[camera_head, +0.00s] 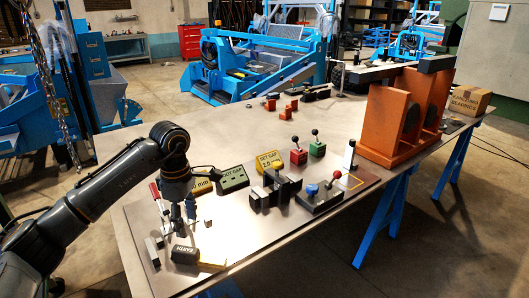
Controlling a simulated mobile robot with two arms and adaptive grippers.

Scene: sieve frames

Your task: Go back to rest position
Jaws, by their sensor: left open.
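My left gripper (180,216) points down over the left part of the table (215,120). Its fingers are apart and I see nothing held between them. A thing with a red handle (154,192) stands just left of it, partly hidden behind the gripper. A black block lettered EARTH (185,255) lies in front of the gripper, nearer the camera. My right gripper is not in view.
A green GAP box (232,179), a yellow SET GAP block (269,162), a black clamp-like block (275,191) and a blue-knobbed lever unit (318,198) stand to the right. Large orange frames (379,125) stand further right. The table's back left is clear.

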